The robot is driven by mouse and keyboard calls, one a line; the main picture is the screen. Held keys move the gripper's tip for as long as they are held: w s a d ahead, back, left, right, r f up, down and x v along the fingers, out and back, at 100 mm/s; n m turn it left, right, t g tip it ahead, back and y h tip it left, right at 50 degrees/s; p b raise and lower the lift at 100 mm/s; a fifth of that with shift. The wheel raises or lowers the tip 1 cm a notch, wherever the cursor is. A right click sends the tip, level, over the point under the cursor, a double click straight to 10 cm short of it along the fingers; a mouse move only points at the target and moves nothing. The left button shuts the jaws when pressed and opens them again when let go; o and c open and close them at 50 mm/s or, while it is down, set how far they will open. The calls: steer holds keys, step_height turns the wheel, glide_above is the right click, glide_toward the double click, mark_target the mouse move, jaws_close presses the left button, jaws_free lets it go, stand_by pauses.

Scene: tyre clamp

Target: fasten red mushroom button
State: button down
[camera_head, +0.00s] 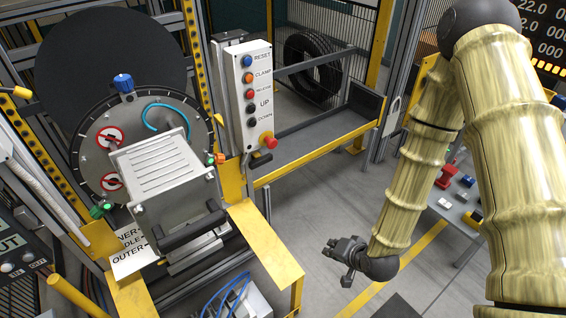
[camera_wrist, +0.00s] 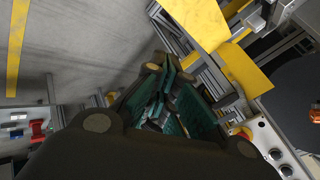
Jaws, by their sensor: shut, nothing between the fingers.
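The red mushroom button (camera_head: 269,141) sits at the bottom end of the pale control box (camera_head: 246,85), below the RESET, CLAMP, UP and DOWN buttons. In the wrist view its red and yellow edge (camera_wrist: 241,132) shows at lower right, partly hidden behind my gripper body. My gripper (camera_head: 337,261) is shut and empty, well apart from the button, to its right and lower in the head view. In the wrist view my fingertips (camera_wrist: 169,70) are together. How firmly the button is seated cannot be told.
A yellow-framed machine with a handled metal block (camera_head: 165,175) stands at left. A yellow rail (camera_head: 315,143) and grey platform run behind the box. A table (camera_head: 460,205) with small coloured parts is at right. Floor around my gripper is clear.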

steer(key=w+a+r+m+t+y+b, duration=0.2)
steer(key=w+a+r+t+y+b, duration=0.1)
steer(key=w+r+b, duration=0.3)
steer(key=w+a+r+m+t+y+b, duration=0.2)
steer(key=w+r+b, duration=0.4)
steer(key=w+r, duration=0.4)
steer(key=shift+a+m+t+y, duration=0.4)
steer(key=shift+a+t+y, duration=0.3)
steer(key=shift+t, duration=0.4)
steer(key=shift+d, duration=0.1)
glide_toward(277, 144)
steer(key=x, duration=0.5)
steer(key=shift+w+b, duration=0.25)
steer(key=shift+b, duration=0.05)
steer(key=shift+x, duration=0.9)
steer(key=shift+p+x, duration=0.35)
steer(key=shift+x, duration=0.8)
steer(key=shift+r, duration=0.1)
